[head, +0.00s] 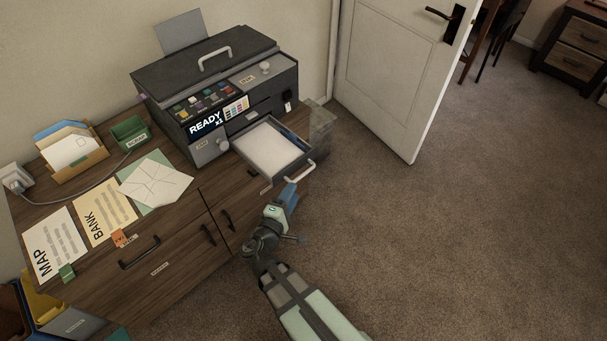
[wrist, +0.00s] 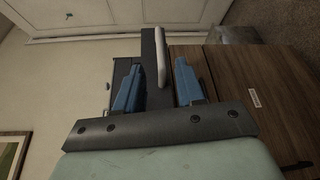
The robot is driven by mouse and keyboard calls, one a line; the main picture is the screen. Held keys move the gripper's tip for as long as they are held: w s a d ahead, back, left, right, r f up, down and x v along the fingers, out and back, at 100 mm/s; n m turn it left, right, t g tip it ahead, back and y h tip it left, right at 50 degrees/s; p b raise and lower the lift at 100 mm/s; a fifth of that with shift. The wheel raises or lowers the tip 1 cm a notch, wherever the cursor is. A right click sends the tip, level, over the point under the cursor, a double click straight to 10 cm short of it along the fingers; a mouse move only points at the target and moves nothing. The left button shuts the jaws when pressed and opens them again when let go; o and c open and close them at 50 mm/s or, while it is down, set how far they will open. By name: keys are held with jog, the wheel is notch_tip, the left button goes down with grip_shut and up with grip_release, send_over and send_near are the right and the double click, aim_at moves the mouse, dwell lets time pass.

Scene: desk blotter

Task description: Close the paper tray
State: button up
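The paper tray (head: 293,166) is pulled out of the front of the dark printer (head: 215,90) and holds a stack of white paper (head: 266,149). A pale bar handle (head: 301,172) is on its front. My gripper (head: 290,191) is just in front of and below the handle in the head view. In the wrist view my gripper (wrist: 157,84) has its two blue fingers apart with nothing held between them. The pale handle (wrist: 161,45) and the tray's dark front (wrist: 148,42) lie ahead, between the fingers' lines. I see no clear contact.
The printer stands on a wooden cabinet (head: 180,258) with a dark drawer handle (head: 139,252). Papers, a card holder (head: 75,150) and a green box (head: 130,132) lie to the left. A white door (head: 395,75) stands open behind. The carpet (head: 450,230) on the right is clear.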

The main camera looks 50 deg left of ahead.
aim_at(304, 174)
jog(key=x, duration=0.9)
jog(key=shift+w+a, duration=0.1)
jog(key=shift+c, duration=0.3)
grip_shut()
